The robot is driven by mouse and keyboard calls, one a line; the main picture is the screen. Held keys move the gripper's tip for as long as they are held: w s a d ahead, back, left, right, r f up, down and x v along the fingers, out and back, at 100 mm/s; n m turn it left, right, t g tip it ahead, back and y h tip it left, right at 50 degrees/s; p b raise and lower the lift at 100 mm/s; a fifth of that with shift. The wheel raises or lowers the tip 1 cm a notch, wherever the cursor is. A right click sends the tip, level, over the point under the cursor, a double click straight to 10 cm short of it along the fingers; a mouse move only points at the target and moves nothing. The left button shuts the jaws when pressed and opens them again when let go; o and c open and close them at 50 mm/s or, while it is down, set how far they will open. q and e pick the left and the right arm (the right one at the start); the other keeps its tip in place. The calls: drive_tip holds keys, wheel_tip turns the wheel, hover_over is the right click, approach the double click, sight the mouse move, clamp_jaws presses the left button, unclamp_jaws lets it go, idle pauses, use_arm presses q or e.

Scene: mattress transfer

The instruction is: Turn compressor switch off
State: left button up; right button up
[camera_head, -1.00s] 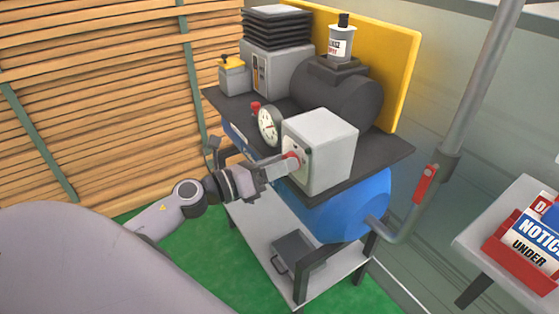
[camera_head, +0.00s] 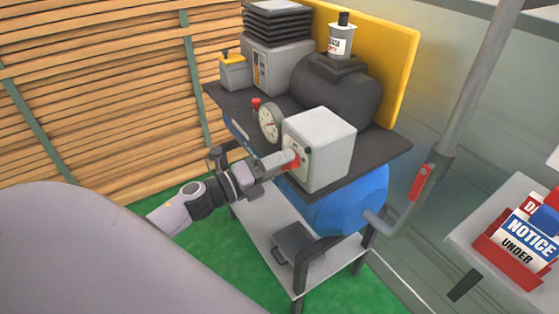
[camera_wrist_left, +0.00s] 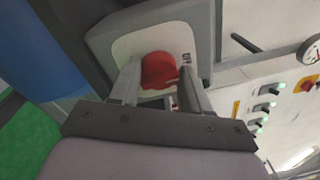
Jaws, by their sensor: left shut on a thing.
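The compressor's light grey switch box (camera_head: 326,142) stands on the front of the dark top plate. Its red switch knob (camera_head: 295,159) is on the face toward my arm. My left gripper (camera_head: 290,160) reaches it from the left, its fingers at the knob. In the left wrist view the red knob (camera_wrist_left: 158,70) sits between the two fingers of the left gripper (camera_wrist_left: 158,78), on a pale plate of the grey box (camera_wrist_left: 115,30). The gripper is shut on the knob. My right gripper is not in view.
A round gauge (camera_head: 270,123) stands beside the box. A blue tank (camera_head: 345,200) hangs under the plate (camera_head: 375,155). A pipe with a red-handled valve (camera_head: 420,182) is to the right. A wall shelf (camera_head: 468,222) holds notice signs. Stacked planks (camera_head: 90,95) stand at left.

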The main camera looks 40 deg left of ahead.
use_arm(q)
drive_tip(key=shift+f, duration=0.1)
idle(0.3)
drive_tip(key=o, duration=1)
drive_tip(key=shift+a, duration=0.1)
drive_tip(key=shift+b+v, duration=0.75)
drive_tip(key=shift+v, duration=2.8)
